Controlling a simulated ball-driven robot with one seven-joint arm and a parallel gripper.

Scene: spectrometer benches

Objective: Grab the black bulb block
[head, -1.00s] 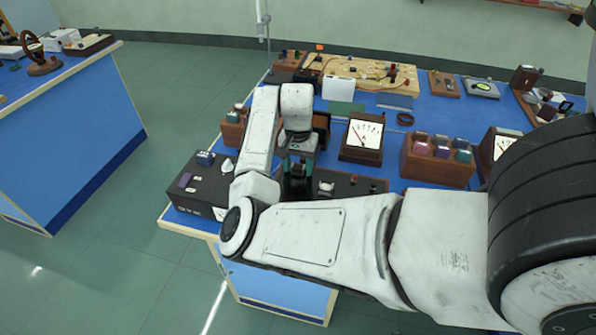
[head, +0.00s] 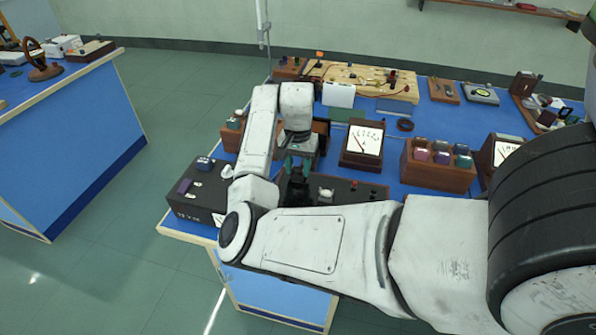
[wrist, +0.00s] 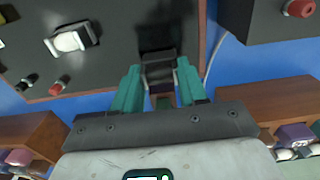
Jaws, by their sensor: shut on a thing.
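The black bulb block (wrist: 159,66) is between the teal fingertips of my gripper (wrist: 158,80) in the wrist view. The fingers are shut on its sides. In the head view my gripper (head: 298,165) points down at the near left part of the bench, with the dark block (head: 296,190) below the fingertips. My own arm hides part of that area. The block is over or on a dark panel (wrist: 110,60) with a wooden edge; I cannot tell whether it touches the panel.
A white knob (wrist: 70,40) and red and black terminals stand on the panel. A black box (head: 200,190) lies to the left. A dial meter (head: 362,142) and a wooden block with coloured jars (head: 438,165) stand to the right. Blue bench surface (head: 400,190) shows between them.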

